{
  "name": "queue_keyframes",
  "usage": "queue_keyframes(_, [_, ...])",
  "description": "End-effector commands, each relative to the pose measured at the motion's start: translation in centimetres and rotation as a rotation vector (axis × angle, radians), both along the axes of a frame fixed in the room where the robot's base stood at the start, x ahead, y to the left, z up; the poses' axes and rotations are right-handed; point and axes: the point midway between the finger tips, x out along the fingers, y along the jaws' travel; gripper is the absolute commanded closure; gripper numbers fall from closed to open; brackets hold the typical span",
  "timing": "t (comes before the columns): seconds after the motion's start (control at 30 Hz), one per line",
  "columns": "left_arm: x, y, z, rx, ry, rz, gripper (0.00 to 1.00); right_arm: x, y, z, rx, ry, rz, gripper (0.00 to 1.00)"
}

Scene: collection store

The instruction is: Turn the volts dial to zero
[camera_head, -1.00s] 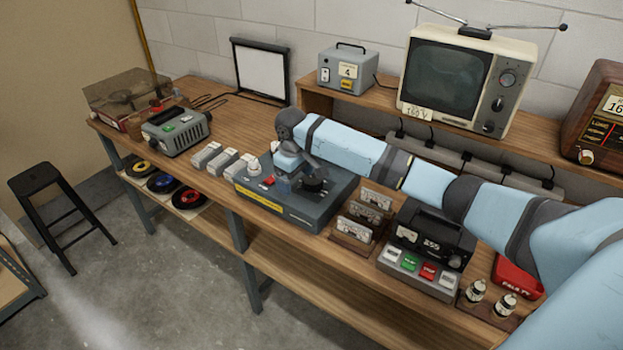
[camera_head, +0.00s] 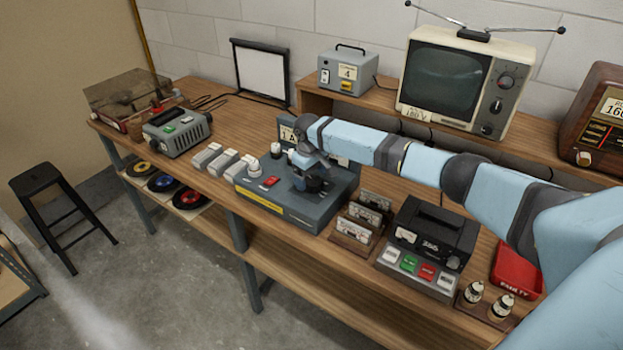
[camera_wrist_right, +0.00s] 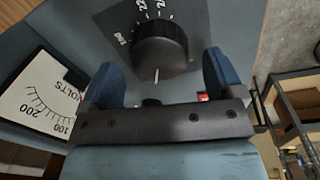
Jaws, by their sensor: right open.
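The black round volts dial (camera_wrist_right: 160,48) sits on the dark panel of the blue-grey bench unit (camera_head: 290,212). Its white pointer line faces the bottom of the right wrist view, and printed numbers curve around its far side. In the head view the dial (camera_head: 316,185) is partly covered by my right gripper (camera_head: 308,178). My right gripper (camera_wrist_right: 160,78) is open, with a blue finger on each side of the dial in the picture; I see no contact. A volts meter (camera_wrist_right: 45,105) with a white face shows at left. My left gripper is out of view.
A red button (camera_head: 270,181) and white knob (camera_head: 275,150) are on the same unit. White switch boxes (camera_head: 222,162) stand left. The television (camera_head: 447,80) is behind.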

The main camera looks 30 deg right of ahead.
Motion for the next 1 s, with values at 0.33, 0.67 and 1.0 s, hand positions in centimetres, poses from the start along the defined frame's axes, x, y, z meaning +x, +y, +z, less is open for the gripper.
queue_keyframes(0.33, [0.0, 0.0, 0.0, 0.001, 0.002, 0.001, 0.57, 0.0, -0.1, -2.0, 0.0, -0.001, 0.001, 0.13])
queue_keyframes(0.67, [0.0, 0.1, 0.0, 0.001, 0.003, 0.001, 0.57, 0.0, -0.1, -2.0, 0.0, -0.001, 0.001, 0.5])
queue_keyframes(1.0, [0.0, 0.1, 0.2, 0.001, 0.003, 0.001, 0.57, 0.0, -0.1, -1.9, 0.001, 0.0, 0.022, 0.62])
